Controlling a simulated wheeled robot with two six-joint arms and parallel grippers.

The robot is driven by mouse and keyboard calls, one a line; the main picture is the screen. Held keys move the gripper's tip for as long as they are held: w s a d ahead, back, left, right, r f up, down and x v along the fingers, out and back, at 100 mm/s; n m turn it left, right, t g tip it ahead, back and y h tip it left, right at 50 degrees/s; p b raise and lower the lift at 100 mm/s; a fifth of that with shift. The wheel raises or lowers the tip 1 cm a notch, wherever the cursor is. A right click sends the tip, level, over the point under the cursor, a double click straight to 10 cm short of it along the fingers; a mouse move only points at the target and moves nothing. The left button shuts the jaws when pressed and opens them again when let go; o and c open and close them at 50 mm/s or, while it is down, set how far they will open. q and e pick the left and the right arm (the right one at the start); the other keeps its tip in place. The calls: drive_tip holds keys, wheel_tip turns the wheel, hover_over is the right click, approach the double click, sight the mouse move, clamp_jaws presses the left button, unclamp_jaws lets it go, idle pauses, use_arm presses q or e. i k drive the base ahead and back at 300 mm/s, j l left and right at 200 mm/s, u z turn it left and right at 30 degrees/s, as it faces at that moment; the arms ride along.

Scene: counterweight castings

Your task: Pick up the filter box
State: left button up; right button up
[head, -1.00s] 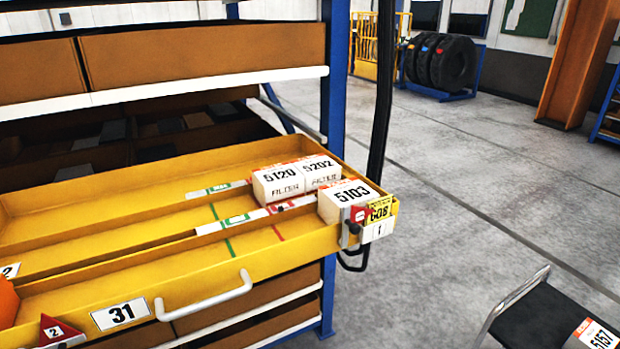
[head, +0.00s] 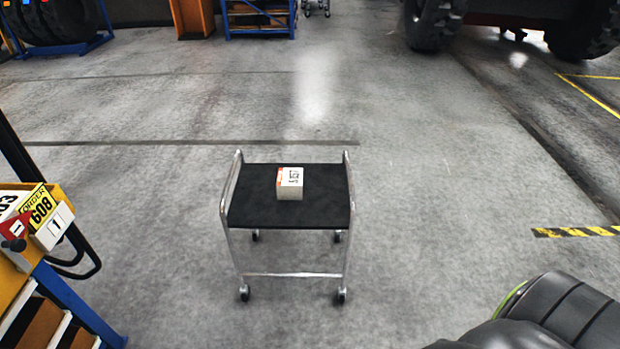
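A small white filter box (head: 290,184) with an orange-edged label on top sits on the black top of a wheeled cart (head: 247,209), a little right of the middle of that top. The digits on its label are too small to read surely. Another white box (head: 12,201) shows in part at the left edge, in the corner of the yellow drawer. Neither of my grippers shows in the head view. Part of my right arm (head: 560,315) shows at the lower right.
The yellow drawer's corner (head: 50,196) with its tags juts in at the left, above a blue rack post (head: 85,305). Grey floor is clear around the cart. A large vehicle's tyres (head: 432,25) stand at the back right. A yellow-black floor strip (head: 575,231) lies at the right.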

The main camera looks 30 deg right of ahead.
sight(289, 183)
drive_tip(key=z, duration=0.85)
